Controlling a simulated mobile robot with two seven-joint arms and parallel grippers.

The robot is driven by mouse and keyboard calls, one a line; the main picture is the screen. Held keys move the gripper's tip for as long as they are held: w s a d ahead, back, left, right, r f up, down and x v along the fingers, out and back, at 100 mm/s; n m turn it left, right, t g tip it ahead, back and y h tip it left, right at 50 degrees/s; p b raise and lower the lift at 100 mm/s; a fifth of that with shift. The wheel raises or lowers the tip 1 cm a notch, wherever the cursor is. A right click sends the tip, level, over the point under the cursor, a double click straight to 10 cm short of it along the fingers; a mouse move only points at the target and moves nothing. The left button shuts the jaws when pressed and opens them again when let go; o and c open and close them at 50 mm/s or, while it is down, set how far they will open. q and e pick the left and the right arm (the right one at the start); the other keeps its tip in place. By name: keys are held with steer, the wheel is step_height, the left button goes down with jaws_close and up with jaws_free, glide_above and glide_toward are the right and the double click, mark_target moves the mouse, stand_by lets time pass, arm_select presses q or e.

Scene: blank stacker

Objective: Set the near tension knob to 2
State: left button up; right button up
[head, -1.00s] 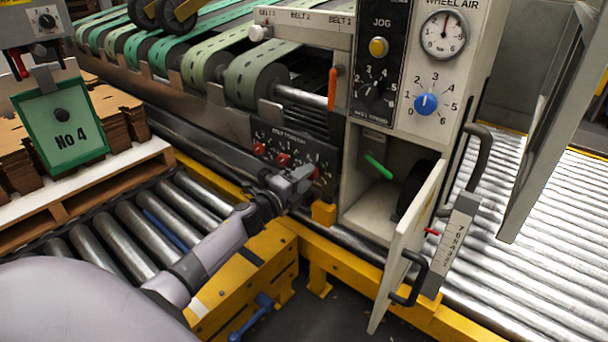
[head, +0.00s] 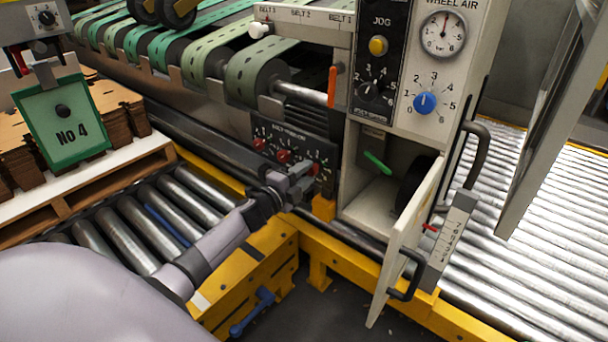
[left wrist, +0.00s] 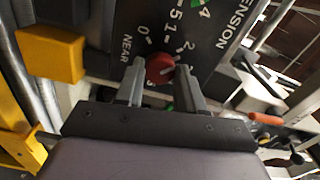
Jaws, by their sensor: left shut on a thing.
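The belt tension panel (head: 268,132) is a dark plate with a row of red knobs, low on the machine. Two of its knobs, the left one (head: 259,144) and the middle one (head: 283,156), show clear in the head view. My left gripper (head: 306,177) is at the right end of the row and largely covers the near knob there. In the left wrist view, the red near knob (left wrist: 160,69) sits between the fingertips of my left gripper (left wrist: 162,75), shut on it. NEAR and dial numbers are printed around it. I cannot tell its pointer's exact setting. My right gripper is not in view.
A yellow block (head: 323,207) is just right of my left gripper. An open cabinet door (head: 408,240) with a black handle stands further right. A blue-knobbed dial (head: 425,103) is above. Rollers (head: 120,240) and a yellow frame (head: 265,262) lie below my left arm.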

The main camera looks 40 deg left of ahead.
arm_select(q)
steer(key=o, duration=1)
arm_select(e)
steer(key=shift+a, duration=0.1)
arm_select(q)
steer(key=shift+o, duration=0.2)
steer(key=shift+s, duration=0.1)
steer(key=shift+s, duration=0.25)
steer(key=s+p, duration=0.2)
steer(key=s, duration=0.4)
steer(key=shift+s+a, duration=0.25)
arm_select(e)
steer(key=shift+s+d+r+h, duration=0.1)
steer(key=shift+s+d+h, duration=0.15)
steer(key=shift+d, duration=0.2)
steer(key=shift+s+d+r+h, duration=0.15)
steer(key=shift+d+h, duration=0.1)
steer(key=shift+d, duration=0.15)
arm_select(q)
steer(key=shift+f, duration=0.1)
